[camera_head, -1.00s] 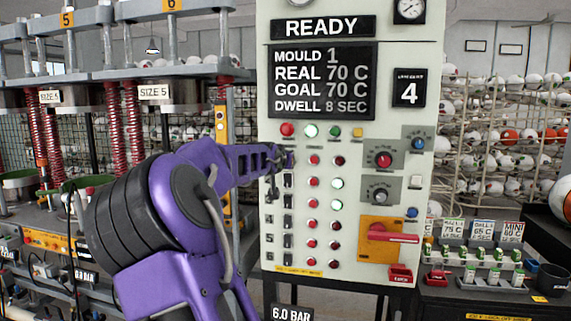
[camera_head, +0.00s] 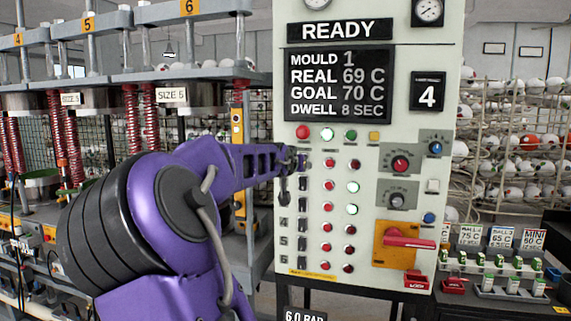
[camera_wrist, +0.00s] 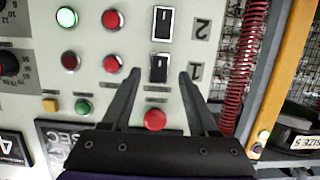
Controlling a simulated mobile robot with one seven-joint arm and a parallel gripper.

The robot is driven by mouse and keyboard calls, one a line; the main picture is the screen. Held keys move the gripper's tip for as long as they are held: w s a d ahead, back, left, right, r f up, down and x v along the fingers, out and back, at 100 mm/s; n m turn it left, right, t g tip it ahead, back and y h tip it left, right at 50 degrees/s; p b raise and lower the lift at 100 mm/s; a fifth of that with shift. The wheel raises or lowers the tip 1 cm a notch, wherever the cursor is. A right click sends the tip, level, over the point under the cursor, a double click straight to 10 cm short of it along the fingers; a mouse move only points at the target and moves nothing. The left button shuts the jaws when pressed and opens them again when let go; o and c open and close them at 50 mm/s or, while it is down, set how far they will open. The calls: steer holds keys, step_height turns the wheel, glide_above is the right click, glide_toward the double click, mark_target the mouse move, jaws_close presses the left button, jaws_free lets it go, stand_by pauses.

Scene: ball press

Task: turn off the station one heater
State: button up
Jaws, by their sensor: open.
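The heater control panel (camera_head: 372,255) faces me, with numbered rows of black rocker switches and round lamps. My gripper (camera_head: 298,161) is at the panel's left edge, at the top row, and hides that row's switch in the head view. In the wrist view my gripper (camera_wrist: 160,75) is open, its fingertips on either side of the station one switch (camera_wrist: 158,68), beside the label "1". I cannot tell whether they touch it. The station one row has a red button (camera_wrist: 112,63) and a dark red lamp (camera_wrist: 70,61). The station two switch (camera_wrist: 162,24) lies just beyond the fingertips.
A red button (camera_wrist: 154,119) sits between the fingers near the palm. The station two lamp (camera_wrist: 67,17) glows green. The display (camera_head: 338,84) reads READY, mould 1, real 69 C, goal 70 C. Presses with red springs (camera_head: 74,130) stand left; a ball rack (camera_head: 510,140) stands right.

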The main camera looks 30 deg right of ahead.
steer(key=v, duration=1.3)
steer(key=shift+s+a, duration=0.1)
steer(key=shift+a, duration=0.05)
